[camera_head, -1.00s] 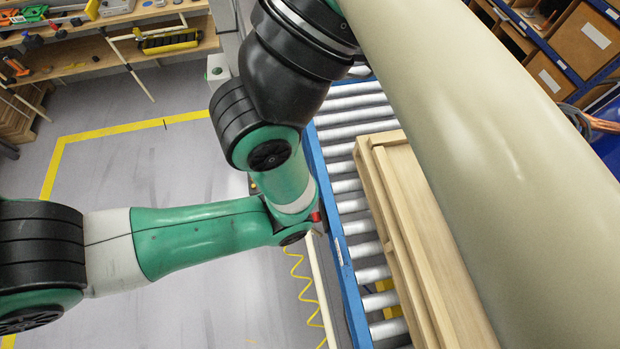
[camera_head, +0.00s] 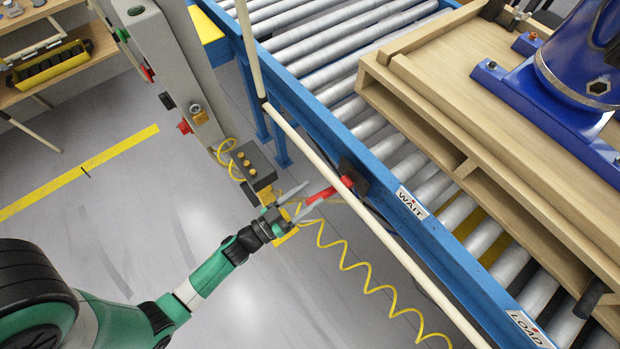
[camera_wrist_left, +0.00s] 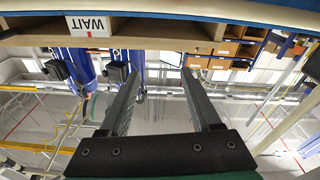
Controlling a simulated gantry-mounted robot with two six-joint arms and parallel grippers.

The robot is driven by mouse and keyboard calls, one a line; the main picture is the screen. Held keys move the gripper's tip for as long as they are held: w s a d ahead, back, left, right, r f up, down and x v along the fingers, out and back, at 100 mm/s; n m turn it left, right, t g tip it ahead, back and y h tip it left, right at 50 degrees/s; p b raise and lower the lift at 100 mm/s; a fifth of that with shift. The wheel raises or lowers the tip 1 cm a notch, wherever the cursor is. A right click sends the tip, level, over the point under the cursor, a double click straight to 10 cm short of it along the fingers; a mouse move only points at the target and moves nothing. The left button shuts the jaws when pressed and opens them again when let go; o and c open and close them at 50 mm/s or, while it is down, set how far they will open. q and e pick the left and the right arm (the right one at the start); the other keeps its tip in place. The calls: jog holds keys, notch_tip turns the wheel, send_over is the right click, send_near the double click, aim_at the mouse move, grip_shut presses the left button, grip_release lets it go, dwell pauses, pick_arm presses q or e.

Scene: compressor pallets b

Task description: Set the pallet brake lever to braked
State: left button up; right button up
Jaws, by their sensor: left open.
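A red lever handle (camera_head: 331,192) sits on a black mount (camera_head: 352,176) on the blue conveyor rail, beside the WAIT label (camera_head: 411,203). It points down-left in the head view. My left gripper (camera_head: 312,193) is open, with its grey fingers beside the handle's free end. I cannot tell whether they touch it. In the left wrist view the two fingers (camera_wrist_left: 163,72) stand apart with nothing clearly between them; the handle cannot be made out there. The wooden pallet (camera_head: 440,128) rests on the rollers. My right gripper is not seen.
A blue machine (camera_head: 570,85) stands on the pallet. A pale rail (camera_head: 300,143) runs along the conveyor's near side, close to my left gripper. A small button box (camera_head: 253,165) and a coiled yellow cable (camera_head: 345,262) are near it. The grey floor at lower left is open.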

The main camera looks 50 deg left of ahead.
pick_arm(q)
jog(key=n+g+y+b, duration=0.1)
jog(key=b, duration=0.2)
send_near(326, 191)
jog(key=s, duration=0.3)
jog(key=w+b, duration=0.1)
jog(key=w, duration=0.3)
jog(key=w+b, duration=0.1)
jog(key=w, duration=0.3)
jog(key=w+b, duration=0.1)
jog(key=w, duration=0.3)
jog(key=shift+a+r+b, duration=0.1)
jog(key=shift+a+b, duration=0.15)
jog(key=shift+b, duration=0.05)
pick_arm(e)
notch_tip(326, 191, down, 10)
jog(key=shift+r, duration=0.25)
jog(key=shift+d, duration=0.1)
pick_arm(q)
grip_shut()
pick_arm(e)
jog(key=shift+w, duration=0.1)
